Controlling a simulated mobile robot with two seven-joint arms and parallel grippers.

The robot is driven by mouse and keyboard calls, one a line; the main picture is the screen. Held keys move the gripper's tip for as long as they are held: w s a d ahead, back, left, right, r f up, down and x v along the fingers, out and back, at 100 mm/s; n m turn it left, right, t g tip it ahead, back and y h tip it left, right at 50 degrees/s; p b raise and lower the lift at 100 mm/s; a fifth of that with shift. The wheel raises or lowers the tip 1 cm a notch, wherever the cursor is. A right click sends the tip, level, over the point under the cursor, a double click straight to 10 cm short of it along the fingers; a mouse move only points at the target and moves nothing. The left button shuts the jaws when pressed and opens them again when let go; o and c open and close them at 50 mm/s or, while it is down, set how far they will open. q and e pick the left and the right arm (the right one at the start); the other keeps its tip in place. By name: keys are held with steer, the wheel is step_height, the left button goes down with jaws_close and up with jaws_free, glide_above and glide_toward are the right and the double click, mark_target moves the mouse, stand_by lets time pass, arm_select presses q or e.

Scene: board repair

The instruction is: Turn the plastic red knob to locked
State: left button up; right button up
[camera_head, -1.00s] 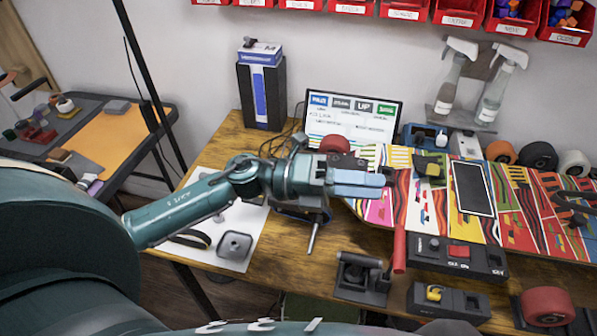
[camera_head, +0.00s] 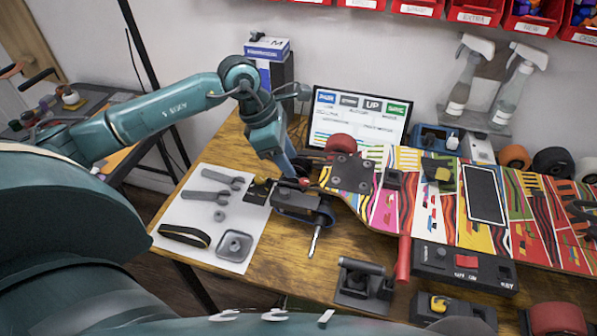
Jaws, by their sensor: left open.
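A small red piece, which looks like the red knob (camera_head: 305,182), shows on a dark blue and black device (camera_head: 303,208) on the wooden table, just left of the skateboard deck. Its lock setting is too small to read. My left gripper (camera_head: 291,172) points down right beside the red knob, at its upper left. It is open, with nothing seen in it. I cannot tell whether a finger touches the knob; the gripper hides the device's far side. My right gripper is not in view.
A colourful skateboard deck (camera_head: 395,215) with a red wheel (camera_head: 341,143) lies to the right. A white sheet with wrenches (camera_head: 216,190) lies to the left. A monitor (camera_head: 358,118) stands behind. A black switch box (camera_head: 464,268) and a clamp (camera_head: 362,280) sit in front.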

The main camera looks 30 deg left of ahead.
mark_target(302, 180)
arm_select(q)
steer(key=x, duration=0.6)
steer(key=shift+c, duration=0.2)
jaws_close()
